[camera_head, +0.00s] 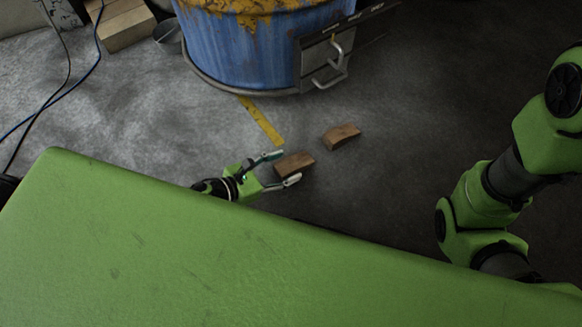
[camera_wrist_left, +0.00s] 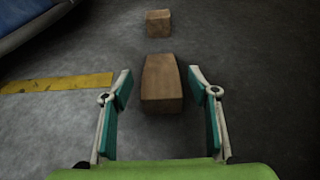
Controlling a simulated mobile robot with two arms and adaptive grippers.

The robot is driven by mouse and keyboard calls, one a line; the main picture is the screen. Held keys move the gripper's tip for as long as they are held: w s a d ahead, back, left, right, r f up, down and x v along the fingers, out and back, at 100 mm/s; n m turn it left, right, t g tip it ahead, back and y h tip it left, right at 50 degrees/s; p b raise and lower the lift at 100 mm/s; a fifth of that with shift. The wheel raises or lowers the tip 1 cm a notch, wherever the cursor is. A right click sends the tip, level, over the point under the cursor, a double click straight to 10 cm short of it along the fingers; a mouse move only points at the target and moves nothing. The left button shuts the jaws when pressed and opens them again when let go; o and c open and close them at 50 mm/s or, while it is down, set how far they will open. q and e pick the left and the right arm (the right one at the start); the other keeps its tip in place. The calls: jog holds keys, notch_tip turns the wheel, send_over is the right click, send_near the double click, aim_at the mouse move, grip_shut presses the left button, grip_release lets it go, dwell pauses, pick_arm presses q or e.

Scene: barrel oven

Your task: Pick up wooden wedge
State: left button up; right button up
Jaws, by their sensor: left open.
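A brown wooden wedge (camera_head: 294,165) lies on the grey floor, just at the open fingers of my left gripper (camera_head: 283,168). In the left wrist view the same wedge (camera_wrist_left: 161,84) sits centred ahead of and partly between the fingertips of my left gripper (camera_wrist_left: 161,88), with a gap on each side. The gripper is open and empty. A second wooden wedge (camera_head: 341,136) lies farther off to the right; it also shows beyond the first in the left wrist view (camera_wrist_left: 158,23). My right arm shows at the right, but its gripper is out of view.
A blue barrel (camera_head: 240,50) with a metal door and handles (camera_head: 330,65) stands behind the wedges. A yellow floor strip (camera_head: 262,121) lies near the left gripper. Wooden blocks (camera_head: 122,25) and cables (camera_head: 68,75) are at the upper left. The floor right of the wedges is clear.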

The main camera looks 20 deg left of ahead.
aim_at(293, 163)
pick_arm(q)
jog(key=b+x, duration=0.1)
jog(key=x, duration=0.2)
jog(key=shift+w+d, duration=0.15)
jog(key=shift+d, duration=0.05)
jog(key=c, duration=1.3)
jog(key=shift+r, duration=0.15)
